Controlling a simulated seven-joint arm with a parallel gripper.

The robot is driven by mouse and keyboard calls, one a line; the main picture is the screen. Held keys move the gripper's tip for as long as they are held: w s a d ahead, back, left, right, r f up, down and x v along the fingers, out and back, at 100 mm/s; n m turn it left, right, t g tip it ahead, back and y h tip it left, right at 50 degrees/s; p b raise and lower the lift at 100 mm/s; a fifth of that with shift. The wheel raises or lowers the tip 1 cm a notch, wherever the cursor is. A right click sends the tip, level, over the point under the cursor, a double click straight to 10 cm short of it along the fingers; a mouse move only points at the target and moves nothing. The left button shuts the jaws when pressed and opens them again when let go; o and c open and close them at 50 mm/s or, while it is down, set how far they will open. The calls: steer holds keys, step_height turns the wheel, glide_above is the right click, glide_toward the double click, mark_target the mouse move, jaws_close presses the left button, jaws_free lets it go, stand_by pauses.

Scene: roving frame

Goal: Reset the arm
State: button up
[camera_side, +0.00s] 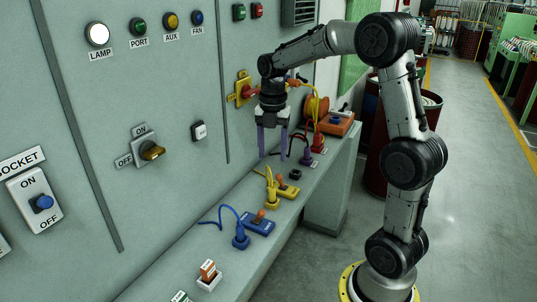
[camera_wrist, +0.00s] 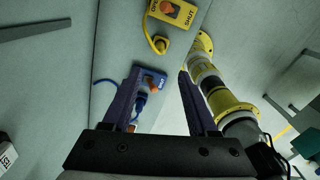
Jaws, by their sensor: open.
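My gripper (camera_side: 272,156) hangs from my bent arm in the side view, fingers pointing down, in front of the grey wall panel and above the narrow ledge. Its two purple fingers are apart with nothing between them. The wrist view also shows my gripper (camera_wrist: 159,76) with fingers spread. Beyond them lie a blue switch box (camera_wrist: 153,80) and a yellow switch box (camera_wrist: 172,12) on the ledge. The fingers appear to touch neither.
The wall panel (camera_side: 85,110) has knobs and lamps. A dark red drum (camera_side: 374,175) stands behind my arm. The floor at right is clear.

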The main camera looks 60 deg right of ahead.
steer(key=s+a+r+m+t, duration=0.2)
steer(key=s+a+r+t, duration=0.2)
steer(key=s+a+r, duration=0.65)
steer(key=s+a+f+m, duration=0.2)
steer(key=s+f+m, duration=0.1)
steer(key=m, duration=0.6)
steer(key=s+a+f+m+t, duration=0.1)
steer(key=s+a+f+m, duration=0.2)
steer(key=m, duration=0.7)
steer(key=shift+s+a+f+t, duration=0.15)
steer(key=shift+s+f+t, duration=0.25)
steer(key=shift+s, duration=0.4)
